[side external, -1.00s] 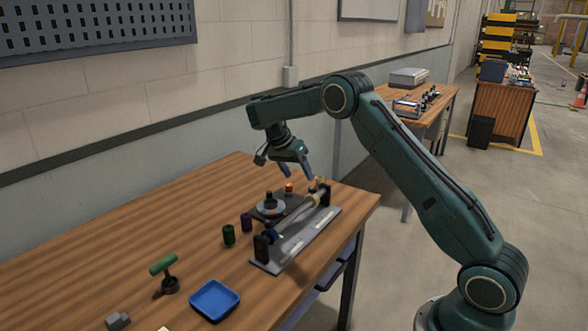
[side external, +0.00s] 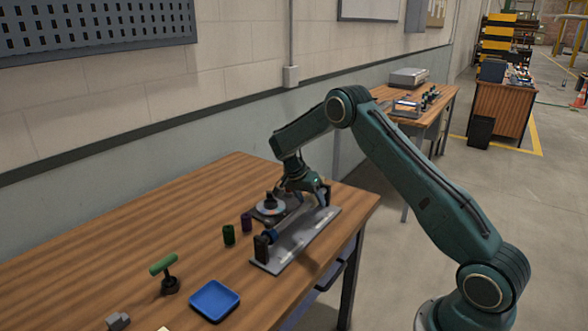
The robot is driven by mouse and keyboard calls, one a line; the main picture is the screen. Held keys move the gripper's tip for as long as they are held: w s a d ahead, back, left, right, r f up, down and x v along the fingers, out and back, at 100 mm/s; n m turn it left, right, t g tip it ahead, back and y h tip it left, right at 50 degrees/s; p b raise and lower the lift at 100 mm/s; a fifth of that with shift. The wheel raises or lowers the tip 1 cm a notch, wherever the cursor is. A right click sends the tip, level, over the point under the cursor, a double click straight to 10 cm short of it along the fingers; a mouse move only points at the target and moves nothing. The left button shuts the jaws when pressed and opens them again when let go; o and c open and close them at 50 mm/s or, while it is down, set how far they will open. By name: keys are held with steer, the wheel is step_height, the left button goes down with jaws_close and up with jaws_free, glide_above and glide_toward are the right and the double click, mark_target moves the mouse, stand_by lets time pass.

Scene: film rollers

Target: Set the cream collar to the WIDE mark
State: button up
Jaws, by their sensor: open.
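The roller fixture (side external: 310,241) is a grey plate near the table's right edge, with a dark end block (side external: 261,248) at its near end. A pale roller (side external: 290,224) runs along it, with a blue collar (side external: 271,236) near that block. My gripper (side external: 317,201) is open and low over the roller's far end, pointing down. The cream collar is hidden behind my gripper, so I cannot tell whether the fingers are around it or touching it. The scale marks are too small to read.
A dark stand with a grey disc (side external: 268,208) sits left of the fixture. Green (side external: 229,235) and purple (side external: 246,222) cylinders stand nearby. A blue tray (side external: 214,300) and a green-handled tool (side external: 164,265) are nearer the camera. The table's left middle is clear.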

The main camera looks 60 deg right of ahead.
steer(key=shift+f, duration=0.1)
jaws_close()
steer(key=shift+d, duration=2.4)
jaws_free()
steer(key=shift+a, duration=0.1)
